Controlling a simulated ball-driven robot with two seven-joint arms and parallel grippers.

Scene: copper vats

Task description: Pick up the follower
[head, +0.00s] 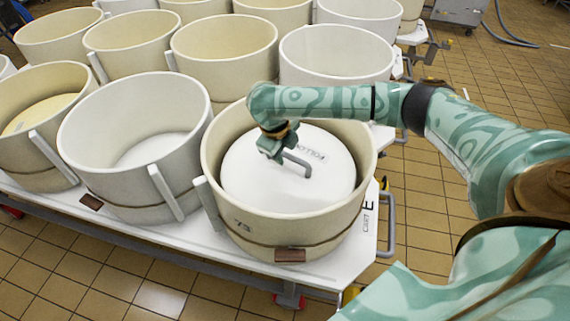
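The follower (315,187) is a white round disc with "FOLLO..." lettering, lying inside the cream tub marked 73 (290,228). A grey bar handle (297,162) stands on its top. My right gripper (272,152) reaches in from the right over the tub and points down at the far left end of the handle. I cannot tell whether its fingers touch the handle or are open or shut, as they are small and partly hidden by the wrist. Part of the follower's far side is hidden by my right arm. My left gripper is not in view.
The tub stands at the right front corner of a white wheeled trolley (348,262). An empty white tub (95,125) stands close on its left, and several more tubs fill the trolleys behind. A grey trolley handle (387,225) sticks out at right.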

